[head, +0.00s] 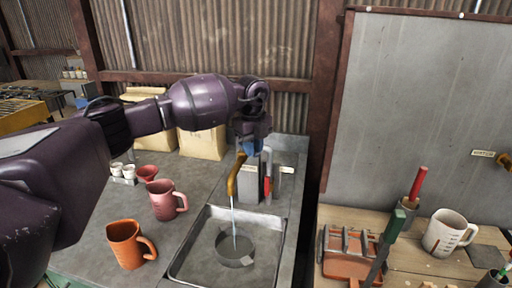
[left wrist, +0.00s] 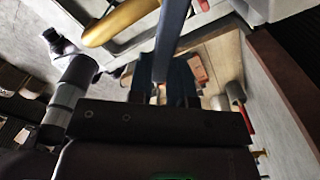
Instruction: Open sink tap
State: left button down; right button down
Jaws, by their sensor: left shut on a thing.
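The tap's yellow-brown curved spout (head: 236,174) stands at the back of the metal sink (head: 192,250). A thin pale stream runs from its end down into a round grey vessel (head: 235,248) in the sink. My left gripper (head: 252,148) reaches down just above and behind the spout, its blue fingers shut on a part of the tap, which they largely hide. The spout also shows in the left wrist view (left wrist: 120,22), beside a blue-grey bar between the fingers. My right gripper is not in view.
An orange jug (head: 126,246), a pink jug (head: 163,200) and a red funnel (head: 148,173) stand left of the sink. Paper bags (head: 203,143) stand behind. A wooden bench (head: 415,262) with a red-handled tool and a white measuring jug (head: 447,233) is at the right.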

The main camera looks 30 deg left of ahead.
pick_arm(q)
jog(key=shift+s+a+r+m, duration=0.1)
jog(key=shift+s+a+m, duration=0.15)
jog(key=shift+m, duration=0.4)
jog(key=shift+s+a+m, duration=0.15)
jog(key=shift+s+m, duration=0.1)
jog(key=shift+m, duration=0.4)
jog(key=c, duration=1.2)
grip_release()
jog(key=shift+o, duration=0.8)
notch_tip(320, 180, up, 11)
jog(key=b, duration=0.1)
jog(key=shift+b, duration=0.3)
